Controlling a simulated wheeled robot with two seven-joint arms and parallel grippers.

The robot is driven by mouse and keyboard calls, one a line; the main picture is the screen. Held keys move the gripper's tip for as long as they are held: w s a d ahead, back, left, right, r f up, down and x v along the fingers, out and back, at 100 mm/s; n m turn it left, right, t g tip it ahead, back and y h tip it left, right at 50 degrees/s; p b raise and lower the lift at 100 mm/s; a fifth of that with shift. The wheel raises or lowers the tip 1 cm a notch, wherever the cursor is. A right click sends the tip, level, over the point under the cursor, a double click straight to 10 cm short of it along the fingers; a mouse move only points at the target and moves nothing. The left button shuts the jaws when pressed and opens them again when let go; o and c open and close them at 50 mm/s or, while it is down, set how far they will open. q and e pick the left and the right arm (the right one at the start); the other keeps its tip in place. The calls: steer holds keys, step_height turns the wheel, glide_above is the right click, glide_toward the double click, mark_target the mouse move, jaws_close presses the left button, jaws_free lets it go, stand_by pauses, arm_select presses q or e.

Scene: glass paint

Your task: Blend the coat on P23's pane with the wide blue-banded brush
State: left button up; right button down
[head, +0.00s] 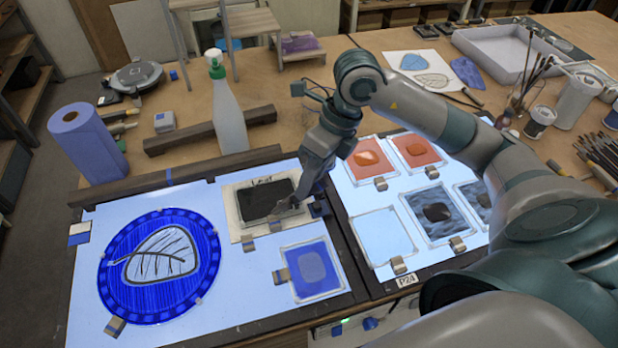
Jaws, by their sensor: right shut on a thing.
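My right gripper (308,193) is low over the left light panel (236,286), beside a dark rectangular slab (262,197) on a pale card with handwriting. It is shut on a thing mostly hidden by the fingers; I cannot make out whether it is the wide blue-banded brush. A round blue pane (118,297) with a leaf drawing (160,255) and a small blue pane (297,285) with a lighter patch lie on this panel. The right panel (348,201) has a tag P24 (407,280); I can read no P23 tag. My left gripper is out of view.
Small framed panes, two of them orange (417,150), lie on the right panel. Jars of brushes (522,98) and white containers (574,100) crowd the right side.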

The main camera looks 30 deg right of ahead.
stand_by(0.4)
stand_by(0.3)
steer(key=shift+b, duration=0.55)
stand_by(0.3)
steer(key=shift+f+b, duration=0.25)
steer(key=shift+b, duration=0.25)
steer(key=shift+f+b, duration=0.2)
steer(key=shift+b, duration=0.1)
stand_by(0.6)
steer(key=shift+d, duration=0.15)
